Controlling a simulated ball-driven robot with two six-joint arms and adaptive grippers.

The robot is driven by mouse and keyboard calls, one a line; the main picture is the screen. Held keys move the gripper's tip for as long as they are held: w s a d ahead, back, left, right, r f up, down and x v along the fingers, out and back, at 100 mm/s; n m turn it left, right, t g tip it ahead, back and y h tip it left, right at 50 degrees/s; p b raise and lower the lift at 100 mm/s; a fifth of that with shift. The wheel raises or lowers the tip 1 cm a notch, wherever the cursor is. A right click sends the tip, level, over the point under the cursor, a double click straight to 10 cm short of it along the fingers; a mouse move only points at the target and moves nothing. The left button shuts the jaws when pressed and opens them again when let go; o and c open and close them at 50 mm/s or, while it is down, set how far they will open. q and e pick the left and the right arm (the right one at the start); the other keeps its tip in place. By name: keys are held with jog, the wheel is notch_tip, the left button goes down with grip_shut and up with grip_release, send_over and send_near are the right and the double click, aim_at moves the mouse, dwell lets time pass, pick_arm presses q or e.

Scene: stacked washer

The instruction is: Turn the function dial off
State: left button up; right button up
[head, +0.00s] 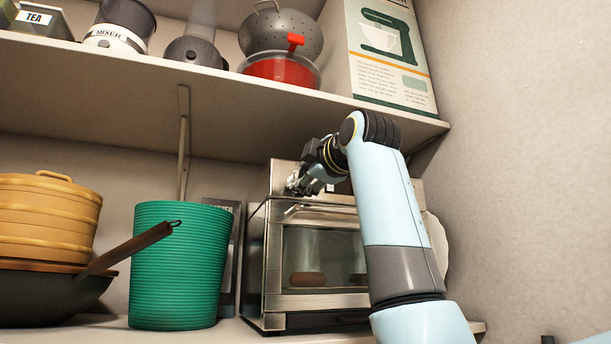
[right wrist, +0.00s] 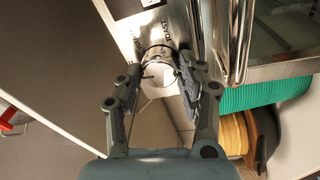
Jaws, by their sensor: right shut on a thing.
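The toaster oven (head: 273,255) stands on the lower shelf in the head view. It has a glass door with a bar handle and a steel control panel above it. My right gripper (head: 303,184) is at the left end of that panel and hides the part behind it. In the right wrist view, a round metallic dial (right wrist: 158,54) sits on the panel with printed lettering around it. My right gripper (right wrist: 160,77) has its fingers on either side of the dial and is shut on it. The dial's exact pointer setting is too small to read. My left gripper is not in view.
A green ribbed bin (head: 177,270) stands left of the oven. A dark pan (head: 45,295) lies under yellow stacked baskets (head: 45,220), its handle reaching over the bin. The upper shelf (head: 215,85) hangs close above my right arm. A wall is on the right.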

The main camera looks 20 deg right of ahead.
jog(key=shift+f+n, duration=0.1)
jog(key=shift+n, duration=0.5)
jog(key=o, duration=1.1)
jog(key=shift+o, duration=0.2)
jog(key=shift+s, duration=0.15)
jog(key=s+d+f, duration=0.1)
jog(key=s, duration=1)
jog(key=shift+s+d, duration=0.2)
jog(key=shift+s, duration=0.05)
